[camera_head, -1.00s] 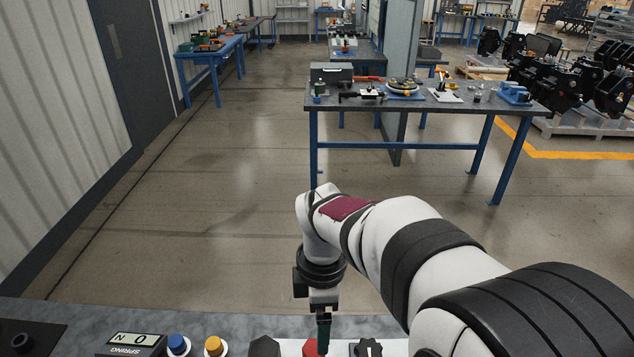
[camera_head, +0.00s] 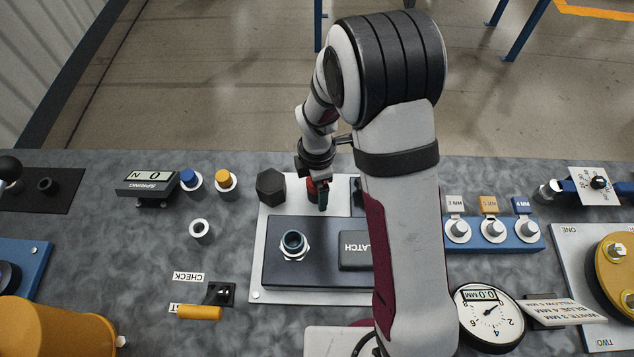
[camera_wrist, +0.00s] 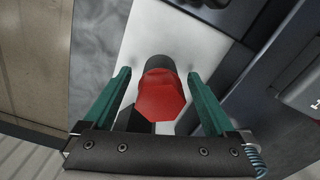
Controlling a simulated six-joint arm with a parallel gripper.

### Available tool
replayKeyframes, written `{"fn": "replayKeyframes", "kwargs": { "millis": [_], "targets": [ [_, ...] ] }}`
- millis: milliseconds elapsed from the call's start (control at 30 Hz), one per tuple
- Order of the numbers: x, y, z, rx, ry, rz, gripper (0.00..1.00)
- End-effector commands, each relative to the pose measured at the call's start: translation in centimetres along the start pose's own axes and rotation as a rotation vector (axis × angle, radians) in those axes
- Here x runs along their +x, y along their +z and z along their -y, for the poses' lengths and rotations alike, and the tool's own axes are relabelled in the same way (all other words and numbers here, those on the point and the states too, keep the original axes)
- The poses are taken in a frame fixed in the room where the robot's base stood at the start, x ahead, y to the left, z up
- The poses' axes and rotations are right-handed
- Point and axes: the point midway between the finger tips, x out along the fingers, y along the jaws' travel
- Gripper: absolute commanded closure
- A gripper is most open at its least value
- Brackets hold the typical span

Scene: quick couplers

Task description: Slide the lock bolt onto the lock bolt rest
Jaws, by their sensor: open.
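A red faceted knob, which looks like the lock bolt (camera_head: 311,190), stands on the light plate at the back of the latch fixture. In the wrist view the red knob (camera_wrist: 160,97) sits between the two green fingers, with a dark cylinder behind it. My gripper (camera_head: 321,196) is open around it, with a gap showing on both sides. A black hexagonal piece (camera_head: 271,186) stands to the left of the red knob in the head view. I cannot tell which part is the lock bolt rest; my arm hides the fixture's right side.
The dark block (camera_head: 320,236) labelled LATCH carries a round metal port (camera_head: 293,244). A dial gauge (camera_head: 488,312) and a blue knob bar (camera_head: 492,234) are on the right.

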Motion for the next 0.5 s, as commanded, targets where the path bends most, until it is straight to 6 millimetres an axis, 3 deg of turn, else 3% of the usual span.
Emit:
{"fn": "replayKeyframes", "kwargs": {
  "millis": [167,500],
  "targets": [
    [-0.02,0.00,-0.01,0.000,0.000,0.000,0.11],
    [-0.06,0.00,-0.01,0.000,0.000,0.000,0.72]
  ]
}}
